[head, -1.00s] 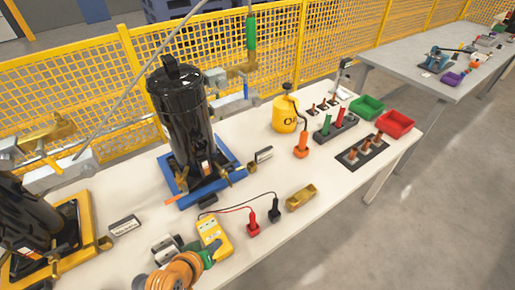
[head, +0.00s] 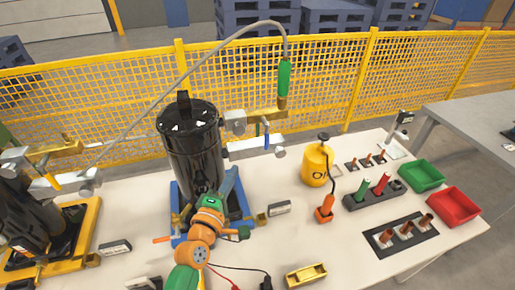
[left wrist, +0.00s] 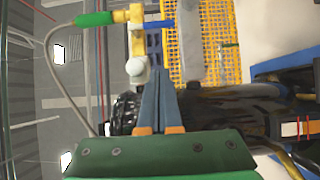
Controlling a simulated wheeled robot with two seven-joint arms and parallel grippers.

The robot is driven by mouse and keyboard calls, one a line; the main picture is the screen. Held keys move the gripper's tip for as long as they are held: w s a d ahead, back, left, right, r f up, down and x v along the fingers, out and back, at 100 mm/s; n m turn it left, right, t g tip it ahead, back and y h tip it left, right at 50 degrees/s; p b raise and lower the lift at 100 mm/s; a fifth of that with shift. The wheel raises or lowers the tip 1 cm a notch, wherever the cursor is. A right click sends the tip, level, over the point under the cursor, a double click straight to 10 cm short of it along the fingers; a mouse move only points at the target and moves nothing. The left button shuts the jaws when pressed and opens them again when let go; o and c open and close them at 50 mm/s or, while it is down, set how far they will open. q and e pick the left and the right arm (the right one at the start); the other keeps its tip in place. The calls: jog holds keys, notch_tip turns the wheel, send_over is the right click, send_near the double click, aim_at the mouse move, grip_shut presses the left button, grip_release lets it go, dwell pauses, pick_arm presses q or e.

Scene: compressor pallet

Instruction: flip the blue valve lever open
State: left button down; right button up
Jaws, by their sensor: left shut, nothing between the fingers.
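The blue valve lever (head: 266,134) hangs down from the pipework right of the black tank (head: 195,150). In the left wrist view the blue lever (left wrist: 160,24) lies beyond my fingertips, beside a grey pipe (left wrist: 190,45) and a brass fitting (left wrist: 137,38). My left gripper (head: 232,172) is shut and empty in front of the tank, below and left of the lever and apart from it. Its closed fingers also show in the left wrist view (left wrist: 160,75). My right gripper is not in view.
A hose with a green grip (head: 284,78) rises above the brass pipe. The tank stands on a blue pallet (head: 248,222). A yellow canister (head: 315,165), a green bin (head: 421,176) and a red bin (head: 454,206) are to the right. A yellow mesh fence (head: 330,80) runs behind.

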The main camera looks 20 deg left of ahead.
pick_arm(q)
jog(key=w+d+b, duration=0.3)
jog(key=w+b, duration=0.1)
jog(key=w, duration=0.8)
jog(key=shift+w+d, duration=0.15)
jog(key=shift+f, duration=0.15)
jog(key=shift+b, duration=0.35)
